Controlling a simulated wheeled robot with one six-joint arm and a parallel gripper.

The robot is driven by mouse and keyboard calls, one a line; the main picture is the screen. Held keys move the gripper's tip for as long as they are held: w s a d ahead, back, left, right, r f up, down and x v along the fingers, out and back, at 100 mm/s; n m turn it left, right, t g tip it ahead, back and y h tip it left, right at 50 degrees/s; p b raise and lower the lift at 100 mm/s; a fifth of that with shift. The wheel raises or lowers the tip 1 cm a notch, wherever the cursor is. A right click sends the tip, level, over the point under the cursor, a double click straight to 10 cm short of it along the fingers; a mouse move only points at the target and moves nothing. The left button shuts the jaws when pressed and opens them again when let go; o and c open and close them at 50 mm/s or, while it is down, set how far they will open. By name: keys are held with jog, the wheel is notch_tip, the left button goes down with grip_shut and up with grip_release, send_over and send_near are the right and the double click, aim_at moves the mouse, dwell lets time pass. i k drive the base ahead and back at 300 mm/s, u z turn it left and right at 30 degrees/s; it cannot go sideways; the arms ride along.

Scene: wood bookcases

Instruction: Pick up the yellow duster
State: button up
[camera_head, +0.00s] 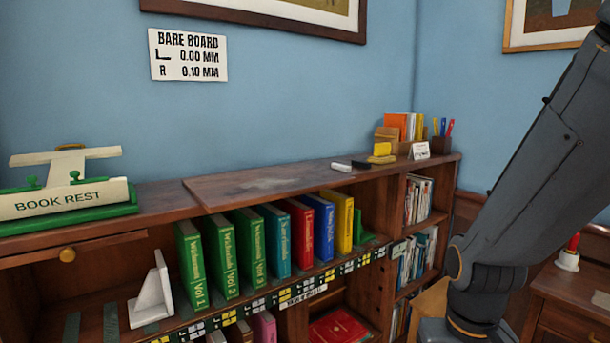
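A small yellow item (382,154), which looks like the folded yellow duster, lies on the top board of the bookcase toward its right end. It sits just in front of a wooden holder with books and cards. A black item (361,164) and a white item (341,168) lie to its left. My dark grey arm fills the right side of the view, well to the right of the duster. My gripper is not in view, so its state does not show.
The bookcase top (270,185) is mostly bare left of the duster. A pen holder (442,143) and a small white card (419,151) stand to its right. A green-based book rest (70,198) stands at the left. Several upright books fill the shelf below.

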aim_at(383, 151)
jog(key=u, duration=0.3)
jog(key=i, duration=1)
jog(key=z, duration=0.3)
